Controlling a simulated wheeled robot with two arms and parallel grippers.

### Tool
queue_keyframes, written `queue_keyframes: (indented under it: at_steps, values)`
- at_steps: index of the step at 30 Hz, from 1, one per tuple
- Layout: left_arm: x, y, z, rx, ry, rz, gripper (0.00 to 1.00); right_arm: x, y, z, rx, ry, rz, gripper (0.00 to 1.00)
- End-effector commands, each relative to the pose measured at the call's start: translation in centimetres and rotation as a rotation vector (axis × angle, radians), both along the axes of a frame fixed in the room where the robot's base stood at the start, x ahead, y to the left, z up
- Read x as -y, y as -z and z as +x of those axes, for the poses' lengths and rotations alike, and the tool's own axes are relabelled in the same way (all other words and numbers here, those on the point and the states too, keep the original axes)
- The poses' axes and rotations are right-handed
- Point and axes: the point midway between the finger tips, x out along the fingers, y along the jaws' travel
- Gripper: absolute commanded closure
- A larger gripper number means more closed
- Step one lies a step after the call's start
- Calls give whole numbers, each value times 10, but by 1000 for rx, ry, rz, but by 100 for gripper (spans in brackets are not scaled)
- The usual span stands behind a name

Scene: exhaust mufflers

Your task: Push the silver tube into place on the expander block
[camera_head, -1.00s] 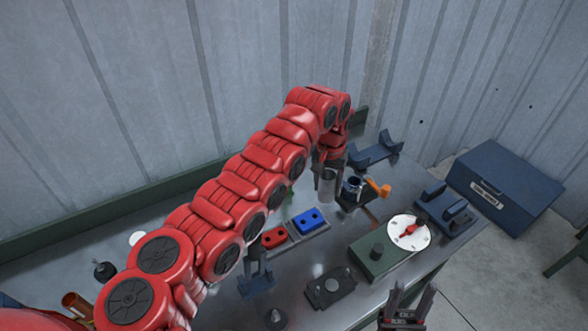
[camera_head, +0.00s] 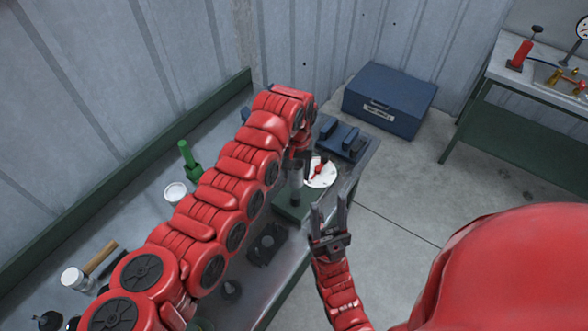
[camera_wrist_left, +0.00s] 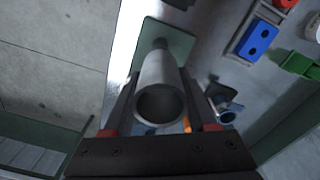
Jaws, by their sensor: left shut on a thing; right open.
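My left gripper (camera_head: 298,162) is shut on the silver tube (camera_head: 295,184), which hangs over the green expander block (camera_head: 288,213). In the left wrist view the tube (camera_wrist_left: 160,98) is between the two fingers, its open end facing the camera. Beyond it is the green block (camera_wrist_left: 178,40) with a dark stub (camera_wrist_left: 160,44) near the tube's far end. The tube looks roughly in line with the stub; I cannot tell whether it is around it. A white dial (camera_head: 322,174) lies beside the tube. My right gripper (camera_head: 329,212) is open and empty in front of the bench.
A dark blue cradle (camera_head: 342,138) stands at the bench's far end. A dark plate (camera_head: 267,243) lies nearer. A green bottle (camera_head: 187,158) and white cup (camera_head: 175,194) stand left of my arm. The wrist view shows a blue block (camera_wrist_left: 258,40) at right.

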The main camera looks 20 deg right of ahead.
Motion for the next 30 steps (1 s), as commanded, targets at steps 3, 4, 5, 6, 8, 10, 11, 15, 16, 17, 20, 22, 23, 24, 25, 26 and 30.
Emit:
queue_keyframes:
  at_steps: [3,4,5,6,8,10,11,15,16,17,20,22,23,24,25,26,30]
  values:
    - [0,2,0,1,1,0,100,0,5,0,0,0,0,50]
    - [0,2,0,2,1,-1,100,0,6,0,0,0,0,50]
    - [0,2,0,3,2,-1,100,0,8,0,0,0,0,50]
    - [0,4,0,2,2,0,100,0,9,0,0,0,0,50]
    - [0,9,0,1,2,0,100,0,13,0,0,0,0,50]
    - [0,16,-1,0,2,1,100,0,18,0,0,0,0,50]
    - [0,19,-1,0,2,1,100,0,20,0,0,0,0,50]
    - [0,34,0,1,2,0,100,0,31,0,0,0,0,50]
    - [0,38,0,1,2,0,100,0,34,0,0,0,0,50]
    - [0,41,0,1,2,0,100,0,36,0,0,0,0,50]
    - [0,51,0,2,2,0,100,0,43,0,0,0,0,50]
    - [0,57,0,3,2,-1,100,0,46,0,0,0,0,50]
    - [0,58,0,3,2,-1,100,0,48,0,0,0,0,50]
    - [0,61,0,3,2,-1,100,0,49,0,0,0,0,50]
    - [0,62,0,3,2,-1,100,0,50,0,0,0,0,50]
    - [0,63,0,4,2,-2,100,0,50,0,0,0,0,50]
    - [0,64,0,3,2,-1,100,0,50,0,0,0,0,50]
